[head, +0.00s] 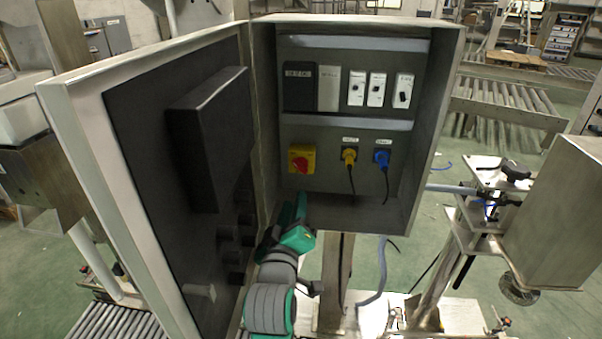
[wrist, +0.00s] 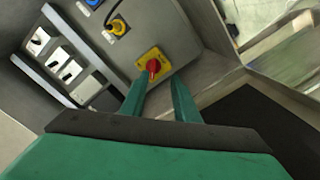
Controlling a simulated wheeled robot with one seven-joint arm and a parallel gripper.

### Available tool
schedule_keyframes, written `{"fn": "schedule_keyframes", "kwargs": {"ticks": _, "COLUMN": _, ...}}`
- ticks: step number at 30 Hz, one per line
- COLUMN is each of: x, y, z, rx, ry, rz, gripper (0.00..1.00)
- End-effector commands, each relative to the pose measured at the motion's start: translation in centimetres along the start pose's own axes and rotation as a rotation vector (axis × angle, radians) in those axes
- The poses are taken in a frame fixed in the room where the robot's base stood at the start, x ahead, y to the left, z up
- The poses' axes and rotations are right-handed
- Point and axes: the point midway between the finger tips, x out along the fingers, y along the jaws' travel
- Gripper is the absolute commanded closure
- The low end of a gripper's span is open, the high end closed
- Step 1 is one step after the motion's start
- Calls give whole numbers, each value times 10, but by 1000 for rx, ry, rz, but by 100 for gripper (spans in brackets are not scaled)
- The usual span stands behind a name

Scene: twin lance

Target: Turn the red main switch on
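The red main switch (head: 301,164) is a red knob on a yellow square plate, low on the left of the cabinet's back panel. In the wrist view the red knob (wrist: 153,66) sits at the middle of its yellow plate, just beyond the fingertips. My gripper (head: 303,205) is inside the open cabinet, below the switch in the head view. In the wrist view its two green fingers (wrist: 160,88) are apart, with nothing between them. The left fingertip is close to the knob; I cannot tell whether it touches.
The cabinet door (head: 130,150) stands open on the left, close to my arm. A yellow plug (head: 349,155) and a blue plug (head: 381,157) with hanging cables are right of the switch. Several breakers (head: 376,90) sit in the row above. The cabinet's lower right is fairly clear.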

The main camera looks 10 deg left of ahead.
Motion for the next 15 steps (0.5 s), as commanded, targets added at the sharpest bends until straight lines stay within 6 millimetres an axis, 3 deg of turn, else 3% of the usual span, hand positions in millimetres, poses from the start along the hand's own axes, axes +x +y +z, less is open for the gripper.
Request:
{"fn": "schedule_keyframes", "kwargs": {"ticks": 3, "x": 4, "y": 11, "z": -14, "rx": -10, "ry": 2, "rz": 8, "gripper": 72}}
{"fn": "schedule_keyframes", "kwargs": {"ticks": 8, "x": 10, "y": 16, "z": -16, "rx": -16, "ry": -4, "rz": 12, "gripper": 72}}
{"fn": "schedule_keyframes", "kwargs": {"ticks": 15, "x": 44, "y": 18, "z": -14, "rx": -15, "ry": -6, "rz": 14, "gripper": 72}}
